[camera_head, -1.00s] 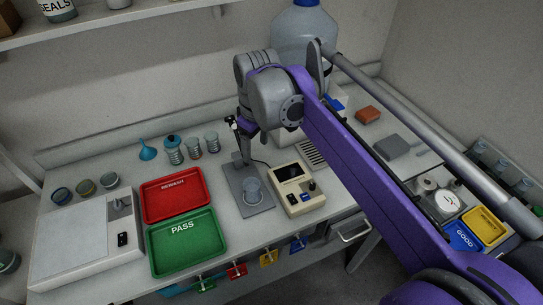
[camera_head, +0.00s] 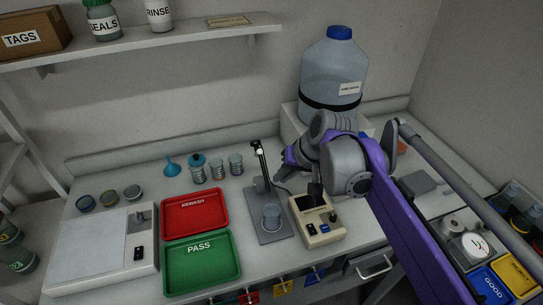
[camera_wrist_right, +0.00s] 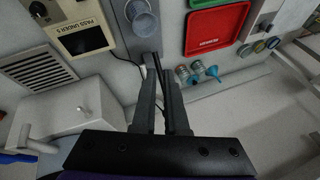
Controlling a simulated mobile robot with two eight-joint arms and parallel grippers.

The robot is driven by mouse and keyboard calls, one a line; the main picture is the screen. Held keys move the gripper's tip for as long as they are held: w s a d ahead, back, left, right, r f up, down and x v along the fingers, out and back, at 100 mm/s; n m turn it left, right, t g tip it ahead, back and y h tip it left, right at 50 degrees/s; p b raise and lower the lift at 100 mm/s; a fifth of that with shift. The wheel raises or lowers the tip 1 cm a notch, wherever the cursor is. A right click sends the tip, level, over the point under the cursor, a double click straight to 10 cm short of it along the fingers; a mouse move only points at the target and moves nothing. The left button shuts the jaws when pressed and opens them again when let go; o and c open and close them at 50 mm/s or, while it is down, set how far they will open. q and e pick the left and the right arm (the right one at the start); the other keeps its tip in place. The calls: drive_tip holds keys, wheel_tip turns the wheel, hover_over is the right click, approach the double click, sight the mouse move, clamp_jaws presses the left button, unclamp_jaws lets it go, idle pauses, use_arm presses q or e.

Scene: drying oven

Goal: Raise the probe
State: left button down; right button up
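The probe stand has a grey base plate (camera_head: 280,237) and an upright rod with a dark holder (camera_head: 258,147) at its top. A clear beaker (camera_head: 271,216) stands on the plate and also shows in the right wrist view (camera_wrist_right: 143,20). A beige meter (camera_head: 318,229) with a dark screen is beside the plate. My right gripper (camera_head: 283,156) is just right of the rod's upper part. In the right wrist view its two fingers (camera_wrist_right: 160,75) point toward the stand, with a narrow gap and a thin dark part near the tips. The probe tip is not clear. My left gripper is out of view.
Left of the stand are the red tray (camera_head: 195,234) and the green PASS tray (camera_head: 202,287). Several jars (camera_head: 217,170) and a blue funnel (camera_head: 171,168) stand behind. A large water bottle (camera_head: 333,72) is behind my right arm. A shelf (camera_head: 120,47) is above.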

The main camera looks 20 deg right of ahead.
drive_tip(key=w+d+r+m+t, duration=0.1)
drive_tip(key=d+m, duration=0.1)
drive_tip(key=m, duration=0.1)
drive_tip(key=w+d+r+m+t, duration=0.1)
drive_tip(key=d+m+t, duration=0.1)
drive_tip(key=m, duration=0.1)
drive_tip(key=w+d+r+m+t+y, duration=0.1)
drive_tip(key=m, duration=0.2)
drive_tip(key=shift+w+d+m+t, duration=0.3)
drive_tip(key=shift+w+d, duration=0.05)
drive_tip(key=shift+d, duration=0.05)
clamp_jaws()
drive_tip(key=w+a+f, duration=0.4)
drive_tip(key=w+f, duration=0.1)
drive_tip(key=w, duration=0.6)
drive_tip(key=shift+w+f, duration=0.15)
